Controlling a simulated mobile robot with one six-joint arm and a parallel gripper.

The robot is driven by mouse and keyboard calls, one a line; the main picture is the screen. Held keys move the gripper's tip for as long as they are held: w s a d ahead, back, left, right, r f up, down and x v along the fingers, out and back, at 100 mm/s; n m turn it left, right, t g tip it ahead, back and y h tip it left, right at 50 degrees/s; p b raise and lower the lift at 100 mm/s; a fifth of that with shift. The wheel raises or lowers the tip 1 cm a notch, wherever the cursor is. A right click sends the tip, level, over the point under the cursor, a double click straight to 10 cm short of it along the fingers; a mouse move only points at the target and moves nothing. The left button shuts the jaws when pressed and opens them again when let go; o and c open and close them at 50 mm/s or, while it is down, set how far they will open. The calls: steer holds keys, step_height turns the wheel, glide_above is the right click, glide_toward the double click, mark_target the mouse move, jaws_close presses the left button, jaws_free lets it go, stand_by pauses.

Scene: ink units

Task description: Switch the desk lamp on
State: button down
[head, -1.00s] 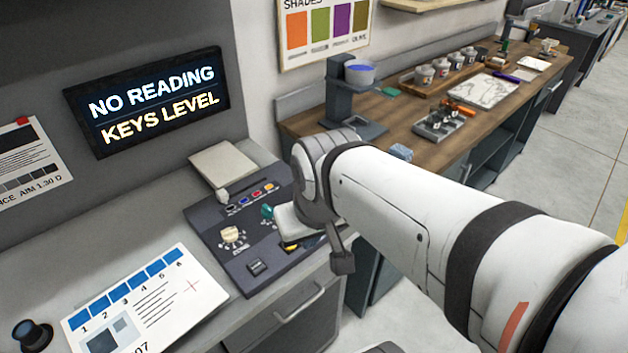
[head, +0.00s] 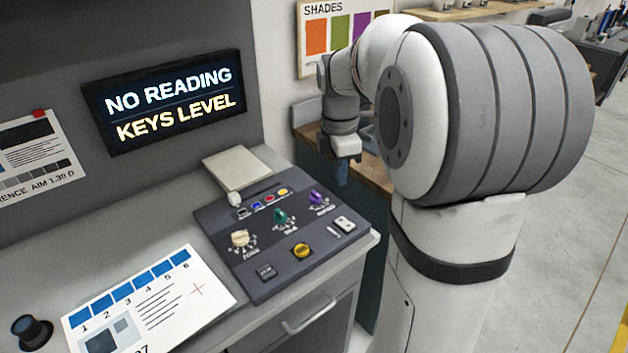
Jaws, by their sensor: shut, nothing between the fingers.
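I cannot make out a desk lamp in the head view. A dark control panel (head: 290,238) lies on the grey desk, with a cream knob (head: 240,238), a green knob (head: 281,216), a purple knob (head: 317,197), a yellow round button (head: 302,250), a white rocker switch (head: 344,224) and a small dark key (head: 266,271). My gripper (head: 342,173) points down beyond the panel's far right corner, apart from the controls. It looks shut and empty, though its tips are small in view.
A lit sign (head: 165,100) reads "NO READING KEYS LEVEL". A pale square pad (head: 236,168) lies behind the panel. A printed card (head: 150,300) and a black round knob-like piece (head: 31,332) are at the front left. My arm hides most of the wooden bench (head: 375,172).

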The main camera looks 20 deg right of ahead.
mark_target(349, 226)
steer(key=w+d+f+n+g, duration=0.1)
steer(key=w+d+f+n, duration=0.2)
steer(key=w+d+n, duration=0.1)
steer(key=shift+w+n+b, duration=0.15)
steer(key=shift+n+b, duration=0.25)
steer(key=shift+n, duration=0.1)
steer(key=shift+f, duration=0.15)
steer(key=f, duration=0.4)
steer(key=s+f+p, duration=0.1)
steer(key=f, duration=0.8)
steer(key=shift+s+d+f, duration=0.25)
steer(key=shift+s+f, duration=0.1)
